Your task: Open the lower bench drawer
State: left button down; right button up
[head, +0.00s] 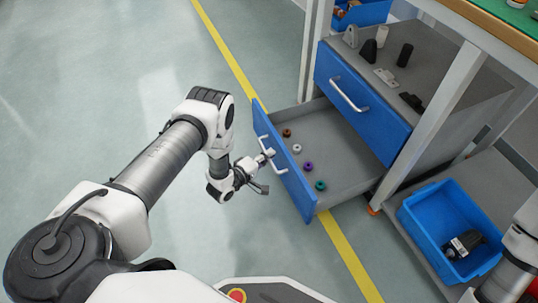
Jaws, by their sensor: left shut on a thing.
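The lower bench drawer (258,122) has a blue front and a grey inside, and it stands pulled well out from the cabinet. Its light bar handle (276,164) is on the blue front. My left gripper (265,160) is at the handle and is shut on it; the fingertips are small in the view. Inside the drawer lie a brown ring (287,132), a white ring (297,149), a purple ring (309,166) and a green ring (321,185). My right gripper is out of view; only part of my right arm shows at the lower right edge.
The upper blue drawer (362,103) is shut. Several dark and pale parts stand on the grey cabinet top (435,65). A blue bin (419,228) with a dark object (463,244) sits on a lower shelf at right. The floor left of the yellow line (235,67) is clear.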

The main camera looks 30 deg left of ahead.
pick_arm(q)
jog(key=c, duration=1.2)
grip_release()
jog(key=v, duration=1.2)
